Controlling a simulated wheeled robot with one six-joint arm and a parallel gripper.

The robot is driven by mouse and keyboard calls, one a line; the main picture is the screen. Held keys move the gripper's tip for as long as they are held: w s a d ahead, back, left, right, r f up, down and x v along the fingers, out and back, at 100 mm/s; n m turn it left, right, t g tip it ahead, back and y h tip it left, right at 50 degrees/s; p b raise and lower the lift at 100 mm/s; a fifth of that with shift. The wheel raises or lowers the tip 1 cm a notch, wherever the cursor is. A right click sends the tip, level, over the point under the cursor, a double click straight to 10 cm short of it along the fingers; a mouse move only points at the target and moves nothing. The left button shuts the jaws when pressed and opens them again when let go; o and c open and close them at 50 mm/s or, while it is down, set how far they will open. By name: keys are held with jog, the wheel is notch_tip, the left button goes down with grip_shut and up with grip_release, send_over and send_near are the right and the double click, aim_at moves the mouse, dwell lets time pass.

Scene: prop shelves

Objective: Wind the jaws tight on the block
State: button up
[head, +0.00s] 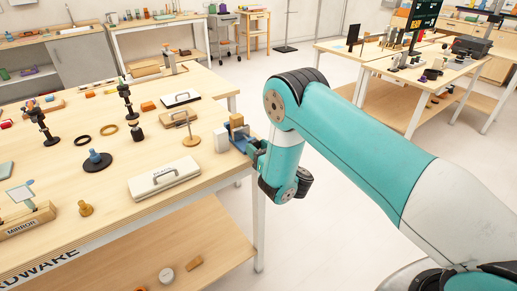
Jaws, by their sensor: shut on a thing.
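A small blue vise (239,140) stands at the right edge of the near wooden table. A tan wooden block (236,121) sits upright at the vise's jaws; whether the jaws touch it on both sides is too small to tell. My gripper (254,147) is at the vise's right end, by the table edge, shut on what appears to be the vise's handle. The handle itself is mostly hidden by the fingers and wrist.
A white cylinder (221,138) stands just left of the vise. A brass stand (190,139) and a white lidded case (164,178) are farther left. The table's right edge (247,166) lies under my gripper. Open floor (310,220) is to the right.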

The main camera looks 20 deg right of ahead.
jog(key=shift+m, duration=0.9)
jog(key=o, duration=0.9)
jog(key=shift+s, duration=0.1)
